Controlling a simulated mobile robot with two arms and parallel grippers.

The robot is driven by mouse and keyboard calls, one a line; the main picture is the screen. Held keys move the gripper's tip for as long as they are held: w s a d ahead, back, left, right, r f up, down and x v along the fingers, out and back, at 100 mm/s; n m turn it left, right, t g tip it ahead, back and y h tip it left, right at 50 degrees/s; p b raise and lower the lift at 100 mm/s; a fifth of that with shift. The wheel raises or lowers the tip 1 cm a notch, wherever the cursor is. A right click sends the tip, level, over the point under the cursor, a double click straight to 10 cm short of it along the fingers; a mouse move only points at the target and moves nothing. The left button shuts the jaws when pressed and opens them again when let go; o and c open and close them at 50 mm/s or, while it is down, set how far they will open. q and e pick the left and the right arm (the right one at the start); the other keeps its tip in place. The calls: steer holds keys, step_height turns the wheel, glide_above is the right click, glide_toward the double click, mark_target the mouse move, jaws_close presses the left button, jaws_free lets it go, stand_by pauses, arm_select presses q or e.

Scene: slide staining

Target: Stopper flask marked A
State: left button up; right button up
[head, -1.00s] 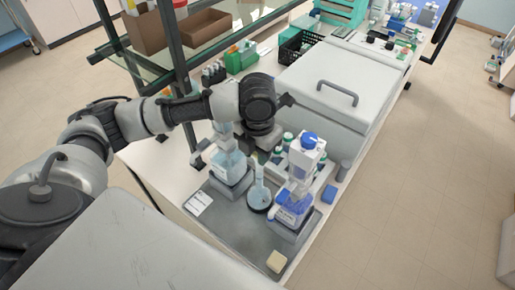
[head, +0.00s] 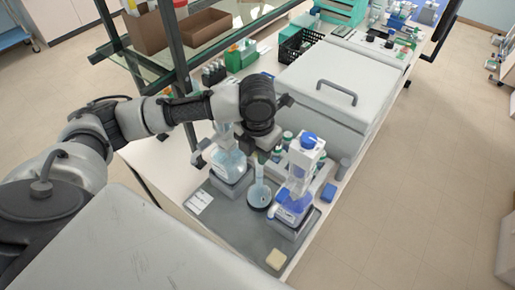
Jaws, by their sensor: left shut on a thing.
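A flask with pale blue liquid (head: 229,164) stands on a grey block at the left of the dark tray (head: 237,222). A flask with deeper blue liquid (head: 292,208) stands on another block at the right. I cannot read which flask is marked A. My left gripper (head: 260,146) hangs under its dark wrist, behind and right of the pale flask's neck. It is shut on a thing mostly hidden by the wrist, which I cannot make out. My right gripper is not in view.
A small vessel with a pale cylinder (head: 259,192) stands between the flasks. A blue-capped white bottle (head: 306,150) rises close behind the right flask. A labelled card (head: 199,202) and a beige block (head: 276,259) lie on the tray. A large grey lidded unit (head: 325,95) stands behind.

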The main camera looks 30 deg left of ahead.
arm_select(q)
steer(key=shift+f, duration=0.1)
stand_by(0.5)
steer(key=shift+f+p, duration=0.4)
steer(key=shift+f, duration=0.1)
stand_by(0.6)
steer(key=o, duration=1.4)
steer(key=shift+c, duration=0.2)
steer(key=shift+r+p, duration=0.9)
steer(key=shift+r, duration=2.1)
